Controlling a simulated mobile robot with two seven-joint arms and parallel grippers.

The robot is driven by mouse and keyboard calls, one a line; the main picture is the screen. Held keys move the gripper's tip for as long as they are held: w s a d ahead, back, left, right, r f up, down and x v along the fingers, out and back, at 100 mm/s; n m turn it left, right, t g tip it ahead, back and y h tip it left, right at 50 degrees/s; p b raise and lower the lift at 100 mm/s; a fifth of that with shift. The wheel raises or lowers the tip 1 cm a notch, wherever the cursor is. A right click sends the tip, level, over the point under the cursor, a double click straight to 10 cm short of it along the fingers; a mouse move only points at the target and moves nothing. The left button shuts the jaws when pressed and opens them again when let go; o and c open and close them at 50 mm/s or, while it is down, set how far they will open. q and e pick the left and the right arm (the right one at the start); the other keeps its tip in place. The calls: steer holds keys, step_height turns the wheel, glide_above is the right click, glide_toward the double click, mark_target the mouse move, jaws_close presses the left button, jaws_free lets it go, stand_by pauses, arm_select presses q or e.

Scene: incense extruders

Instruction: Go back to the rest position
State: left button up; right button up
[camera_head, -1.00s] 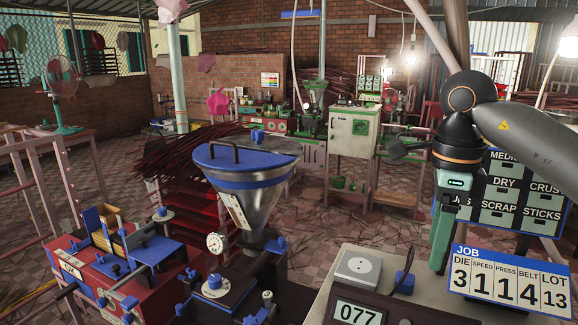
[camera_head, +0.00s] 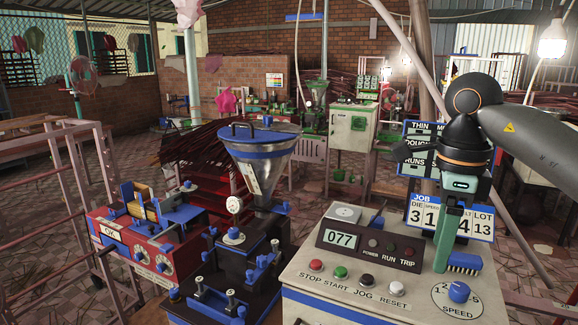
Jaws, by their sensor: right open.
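My right arm comes in from the right side. Its gripper (camera_head: 444,266) points straight down in front of the job board, with its long green fingers seen nearly edge-on, so the gap between them hardly shows. The fingertips are at the right part of the control console (camera_head: 330,278), close to a blue-bristled brush (camera_head: 464,262); whether they touch anything cannot be told. My left gripper is not in view.
The job board (camera_head: 425,214) is behind my gripper. Tiled floor shows beyond.

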steer(key=s+a+f+n+g+y, duration=0.15)
steer(key=a+f+y, duration=0.25)
steer(key=a+f, duration=0.55)
steer(key=s+a+m+g+y, duration=0.1)
steer(key=s+a+m+y, duration=0.25)
steer(key=a+y, duration=0.5)
steer(key=s+a+m+g+y, duration=0.1)
steer(key=s+a+m+y, duration=0.25)
steer(key=a+y, duration=0.5)
steer(key=w+d+f+m+t+h, duration=0.4)
steer(key=f+m+t, duration=0.3)
steer(key=m+t, duration=0.5)
steer(key=w+d+f+m+t+h, duration=0.35)
steer(key=f+m+t+h, duration=0.35)
steer(key=m, duration=1)
steer(key=s+d+f+m+g+h, duration=0.3)
steer(key=s+d+f+m, duration=0.3)
steer(key=s+f, duration=0.3)
steer(key=s+d+f+m+g+h, duration=0.3)
steer(key=s+d+f+m, duration=0.3)
steer(key=f, duration=0.9)
steer(key=s+h, duration=0.1)
steer(key=s, duration=0.2)
steer(key=shift+s+d+f+h, duration=0.3)
steer(key=shift+s+d+h, duration=0.1)
